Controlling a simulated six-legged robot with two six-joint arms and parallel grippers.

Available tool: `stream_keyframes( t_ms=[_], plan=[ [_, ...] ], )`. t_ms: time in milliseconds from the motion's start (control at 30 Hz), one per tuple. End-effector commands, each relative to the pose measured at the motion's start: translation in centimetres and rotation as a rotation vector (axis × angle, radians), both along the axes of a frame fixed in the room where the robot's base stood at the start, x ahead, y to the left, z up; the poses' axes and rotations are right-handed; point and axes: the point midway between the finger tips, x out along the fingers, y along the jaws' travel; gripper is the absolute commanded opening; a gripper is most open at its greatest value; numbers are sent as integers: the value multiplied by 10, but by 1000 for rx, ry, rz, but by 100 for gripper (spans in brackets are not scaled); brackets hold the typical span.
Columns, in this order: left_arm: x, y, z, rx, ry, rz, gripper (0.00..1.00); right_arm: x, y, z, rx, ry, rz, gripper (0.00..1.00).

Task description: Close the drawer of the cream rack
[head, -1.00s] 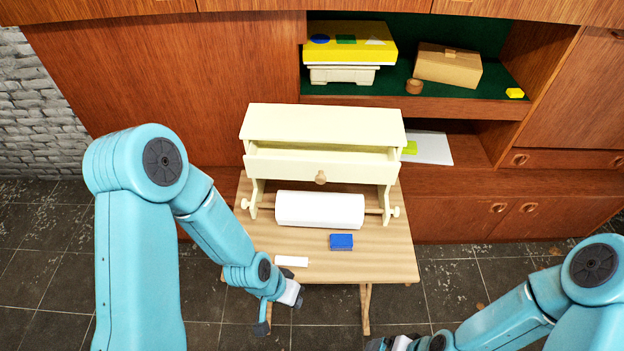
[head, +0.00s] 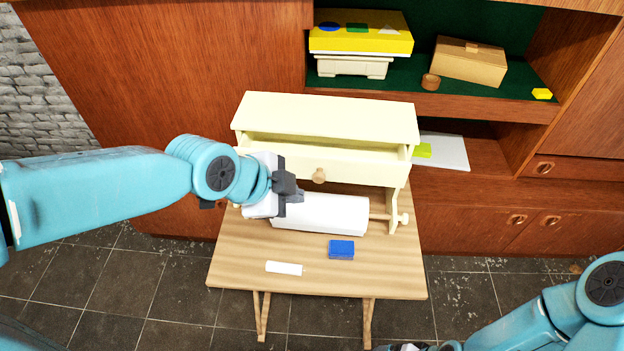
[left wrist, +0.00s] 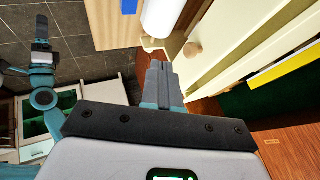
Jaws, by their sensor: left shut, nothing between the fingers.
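The cream rack (head: 325,112) stands on the wooden table, with a white paper roll (head: 330,213) on a rod beneath it. Its drawer (head: 360,166) is pulled out toward me; a dark gap shows between the drawer front and the rack's top. A round wooden knob (head: 319,175) is on the drawer front. My left gripper (head: 296,190) is shut and empty, in front of the drawer front's left part, left of the knob. My right gripper (head: 402,347) is mostly cut off at the bottom edge.
A blue block (head: 341,249) and a white bar (head: 284,268) lie on the wooden table (head: 240,255). Behind, the wall unit's shelf holds a yellow box (head: 362,37), a cardboard box (head: 470,62) and a small wooden cup (head: 430,82). The table's front right is clear.

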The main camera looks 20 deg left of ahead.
Motion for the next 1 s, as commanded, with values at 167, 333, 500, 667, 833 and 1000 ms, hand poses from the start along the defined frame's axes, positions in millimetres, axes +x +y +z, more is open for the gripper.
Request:
stream_keyframes(
  t_ms=[167,333,500,667,833,1000],
  plan=[
    [21,-13,-34,0,7,-1,0,0,0,0,0,0,0,94],
    [47,-15,-42,-2,3,2,0,0,0,8,0,0,0,94],
    [66,-12,-43,-1,2,1,0,0,0,12,0,0,0,94],
    [72,-11,-43,-2,1,1,0,0,0,12,0,0,0,94],
    [72,-11,-43,-2,1,1,0,0,0,12,0,0,0,94],
    [73,-11,-44,-2,0,1,0,0,0,11,0,0,0,94]
  ],
)
